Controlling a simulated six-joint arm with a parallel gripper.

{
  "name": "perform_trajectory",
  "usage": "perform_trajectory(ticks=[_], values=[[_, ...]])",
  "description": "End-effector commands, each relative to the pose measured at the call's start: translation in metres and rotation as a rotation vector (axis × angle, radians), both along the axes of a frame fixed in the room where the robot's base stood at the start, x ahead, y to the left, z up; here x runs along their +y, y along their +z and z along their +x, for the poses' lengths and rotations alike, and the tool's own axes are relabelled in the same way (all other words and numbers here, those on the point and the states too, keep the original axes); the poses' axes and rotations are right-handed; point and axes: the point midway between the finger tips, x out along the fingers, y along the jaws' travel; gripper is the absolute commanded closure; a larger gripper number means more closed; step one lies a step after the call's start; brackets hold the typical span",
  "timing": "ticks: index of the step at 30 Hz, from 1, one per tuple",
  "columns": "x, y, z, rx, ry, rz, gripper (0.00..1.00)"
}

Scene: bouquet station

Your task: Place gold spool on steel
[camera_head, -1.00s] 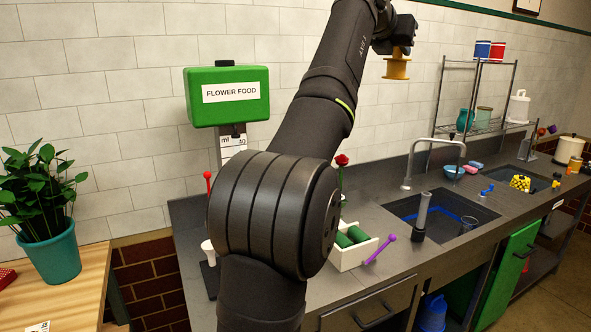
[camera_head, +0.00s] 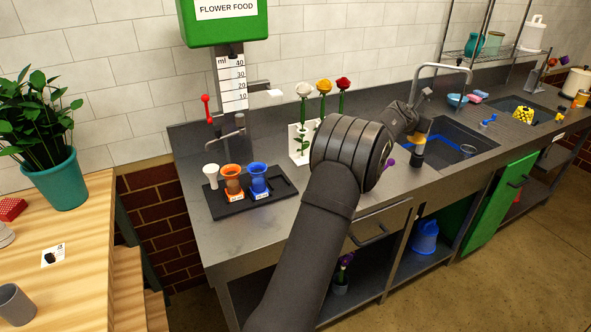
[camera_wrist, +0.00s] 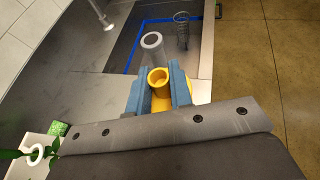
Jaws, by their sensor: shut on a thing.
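My gripper (camera_head: 416,132) is shut on the gold spool (camera_wrist: 158,77), which sits between its two blue-grey fingers in the wrist view. In the head view only a small yellow part of the spool (camera_head: 418,137) shows under the gripper, at the front edge of the sink. A grey upright cylinder (camera_wrist: 152,42) with a pale ring-shaped top stands just beyond the spool in the wrist view. I cannot tell whether the spool touches it. The steel counter (camera_head: 240,236) runs below. My arm hides part of it.
The sink (camera_head: 450,133) with its tap (camera_head: 440,68) lies behind the gripper. A coiled wire thing (camera_wrist: 182,30) stands in the sink. A black tray (camera_head: 225,208) with several small cups and three flowers (camera_head: 322,87) are to the left. The green cabinet door (camera_head: 497,203) stands open.

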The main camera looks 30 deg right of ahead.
Motion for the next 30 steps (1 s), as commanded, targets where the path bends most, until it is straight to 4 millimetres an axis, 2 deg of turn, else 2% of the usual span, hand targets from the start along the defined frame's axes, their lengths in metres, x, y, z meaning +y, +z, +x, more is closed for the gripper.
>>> perform_trajectory(ticks=[1, 3, 10, 13, 17, 24, 30], values=[[-0.003, -0.014, -0.001, 0.001, 0.0, 0.001, 1.0], [-0.006, -0.026, -0.003, 0.0, -0.001, 0.0, 1.0], [-0.009, -0.04, -0.003, -0.002, -0.002, -0.002, 1.0], [-0.007, -0.045, 0.004, -0.001, 0.001, -0.002, 1.0], [-0.004, -0.06, 0.029, 0.0, 0.002, -0.001, 1.0], [0.003, -0.092, 0.082, -0.002, 0.001, -0.001, 1.0], [0.006, -0.106, 0.108, -0.003, -0.001, -0.002, 1.0]])
